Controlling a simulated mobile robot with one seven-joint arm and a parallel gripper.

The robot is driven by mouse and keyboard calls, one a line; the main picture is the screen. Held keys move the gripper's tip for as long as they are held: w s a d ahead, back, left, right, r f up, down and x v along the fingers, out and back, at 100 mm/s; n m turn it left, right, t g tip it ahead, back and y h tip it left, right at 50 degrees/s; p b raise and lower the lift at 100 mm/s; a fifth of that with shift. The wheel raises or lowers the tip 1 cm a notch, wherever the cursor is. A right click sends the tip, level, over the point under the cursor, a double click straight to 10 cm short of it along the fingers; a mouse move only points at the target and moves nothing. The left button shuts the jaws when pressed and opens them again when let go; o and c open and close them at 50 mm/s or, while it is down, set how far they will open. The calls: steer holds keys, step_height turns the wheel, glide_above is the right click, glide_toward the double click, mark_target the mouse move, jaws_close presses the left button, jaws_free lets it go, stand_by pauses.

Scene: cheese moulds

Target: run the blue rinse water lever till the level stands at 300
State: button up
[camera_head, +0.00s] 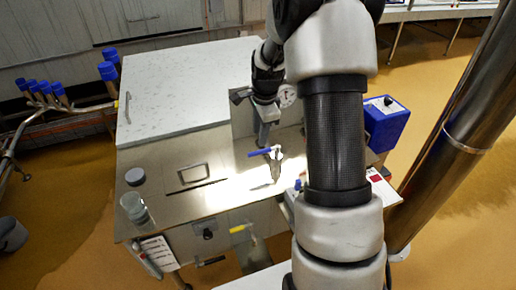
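The blue lever (260,153) sits on a metal tap (277,166) above the steel worktop, right of the picture's middle. Its handle points left and lies about level. My gripper (263,139) reaches down from above and ends just over the lever. I cannot tell whether it touches the lever, or whether its fingers are open or shut. A clear beaker (136,212) stands at the worktop's left front edge, well away from the tap. Its scale and level are too small to read. No 300 mark can be made out. My arm hides the area right of the tap.
A yellow lever (240,228) and a dark-handled lever (211,262) stick out below the worktop's front. A round dial (287,96) is behind my gripper. A blue box (386,122) stands right of my arm. A grey lid (135,176) lies behind the beaker.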

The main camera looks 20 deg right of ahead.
mark_target(258, 153)
steer(key=f, duration=0.3)
steer(key=w+f, duration=0.1)
steer(key=f, duration=0.4)
steer(key=shift+w+f, duration=0.3)
steer(key=shift+w, duration=0.05)
jaws_close()
